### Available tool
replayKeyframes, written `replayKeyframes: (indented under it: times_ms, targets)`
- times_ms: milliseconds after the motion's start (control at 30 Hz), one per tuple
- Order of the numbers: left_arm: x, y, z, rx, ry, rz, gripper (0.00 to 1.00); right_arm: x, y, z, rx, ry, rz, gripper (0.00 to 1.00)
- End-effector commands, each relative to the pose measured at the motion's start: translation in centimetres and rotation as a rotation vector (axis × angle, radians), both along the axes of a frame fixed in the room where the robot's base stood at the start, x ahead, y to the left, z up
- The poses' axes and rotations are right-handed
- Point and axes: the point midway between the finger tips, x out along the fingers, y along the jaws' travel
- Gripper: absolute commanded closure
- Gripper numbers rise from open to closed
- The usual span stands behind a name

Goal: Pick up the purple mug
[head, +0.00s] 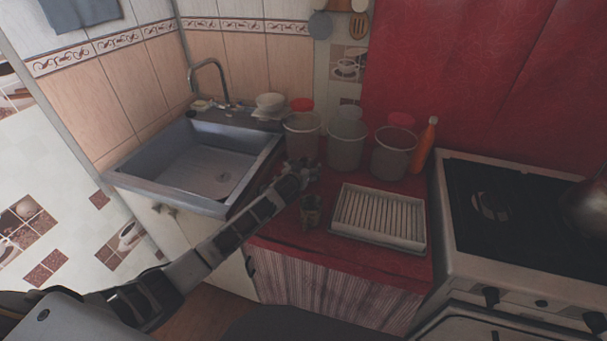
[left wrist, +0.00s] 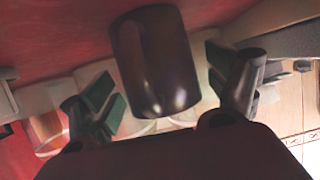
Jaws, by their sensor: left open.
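A dark purple-brown mug (left wrist: 155,60) fills the upper middle of the left wrist view, against the red counter. My left gripper (head: 303,172) is open and low over the counter, in front of the clear bins. In the left wrist view its two fingers stand on either side of the mug, with a gap on both sides. In the head view a small brownish cup (head: 311,210) stands just in front of the gripper; I cannot tell whether it is the same mug. My right gripper is not in view.
A white dish rack (head: 380,217) stands right of the cup. Clear bins (head: 346,150) and an orange bottle (head: 424,145) stand behind. The sink (head: 200,165) is left and the stove (head: 515,215) right. A narrow strip of red counter (head: 285,245) is free in front.

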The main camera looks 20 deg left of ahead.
Motion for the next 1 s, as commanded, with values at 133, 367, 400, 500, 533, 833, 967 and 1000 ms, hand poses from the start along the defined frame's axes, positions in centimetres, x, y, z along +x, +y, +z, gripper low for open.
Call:
replayKeyframes:
  times_ms: [133, 367, 400, 500, 533, 833, 967, 1000]
  targets:
    - [0.0, 0.0, 0.0, 0.000, 0.000, 0.000, 0.22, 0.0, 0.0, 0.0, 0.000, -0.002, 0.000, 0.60]
    - [0.0, 0.0, 0.0, 0.000, 0.000, 0.000, 0.51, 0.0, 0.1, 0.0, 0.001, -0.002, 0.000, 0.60]
    - [0.0, 0.0, 0.0, 0.000, 0.000, 0.000, 0.57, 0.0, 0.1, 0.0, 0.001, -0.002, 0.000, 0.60]
    - [0.0, 0.0, 0.0, 0.000, 0.000, 0.000, 0.69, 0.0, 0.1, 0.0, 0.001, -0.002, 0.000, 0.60]
    - [0.0, 0.0, 0.1, 0.000, -0.002, 0.000, 0.70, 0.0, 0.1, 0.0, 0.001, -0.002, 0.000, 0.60]
    - [0.0, 0.0, 0.3, 0.000, -0.002, 0.000, 0.71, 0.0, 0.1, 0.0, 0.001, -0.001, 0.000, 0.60]
    - [0.1, 0.0, 1.1, 0.000, -0.003, 0.000, 0.71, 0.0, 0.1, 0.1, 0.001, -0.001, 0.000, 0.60]
    - [0.1, 0.0, 1.5, -0.001, -0.003, 0.000, 0.71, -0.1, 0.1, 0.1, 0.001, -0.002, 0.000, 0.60]
